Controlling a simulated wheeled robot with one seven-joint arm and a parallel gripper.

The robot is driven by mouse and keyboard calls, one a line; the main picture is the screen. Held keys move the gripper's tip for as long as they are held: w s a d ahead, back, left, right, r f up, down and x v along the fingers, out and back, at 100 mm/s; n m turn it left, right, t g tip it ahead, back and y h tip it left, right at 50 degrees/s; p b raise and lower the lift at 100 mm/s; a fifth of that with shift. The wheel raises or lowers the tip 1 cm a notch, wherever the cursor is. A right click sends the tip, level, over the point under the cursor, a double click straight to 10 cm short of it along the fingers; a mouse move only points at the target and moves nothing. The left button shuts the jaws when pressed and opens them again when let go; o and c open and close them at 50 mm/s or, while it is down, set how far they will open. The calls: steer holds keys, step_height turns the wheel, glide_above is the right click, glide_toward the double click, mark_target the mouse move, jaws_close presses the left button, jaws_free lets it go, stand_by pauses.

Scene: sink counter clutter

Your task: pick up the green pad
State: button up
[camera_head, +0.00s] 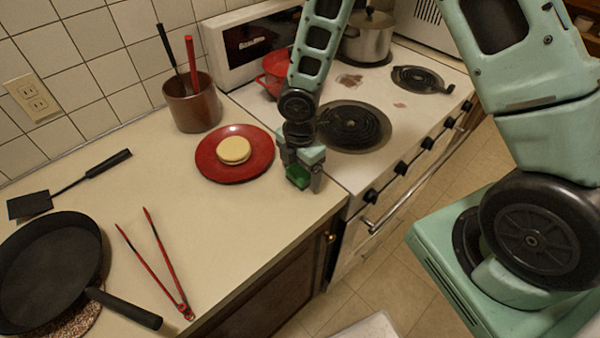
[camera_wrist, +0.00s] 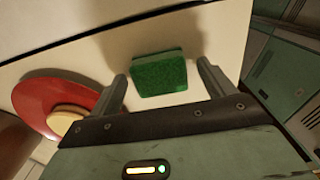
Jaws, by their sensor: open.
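The green pad (camera_wrist: 159,73) is a small, thick rectangular block lying on the counter, seen in the wrist view between and just beyond the fingertips. It also shows in the head view (camera_head: 298,175), partly hidden by my gripper. My gripper (camera_head: 302,182) is open above the pad, near the counter's right edge beside the stove. In the wrist view, one finger of my gripper (camera_wrist: 160,88) is on each side of the pad, with gaps between, and nothing is held.
A red plate (camera_head: 209,165) with a round, pale bun-like item (camera_head: 234,150) lies just left of my gripper. The stove (camera_head: 385,160) is to the right. The counter's front middle is clear.

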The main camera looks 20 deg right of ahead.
mark_target(300, 170)
steer(key=shift+f, duration=0.35)
steer(key=c, duration=1.1)
step_height(300, 170, up, 10)
steer(key=shift+r, duration=0.1)
steer(key=o, duration=0.5)
steer(key=shift+c, duration=0.2)
steer(key=c, duration=0.3)
steer(key=shift+d, duration=0.1)
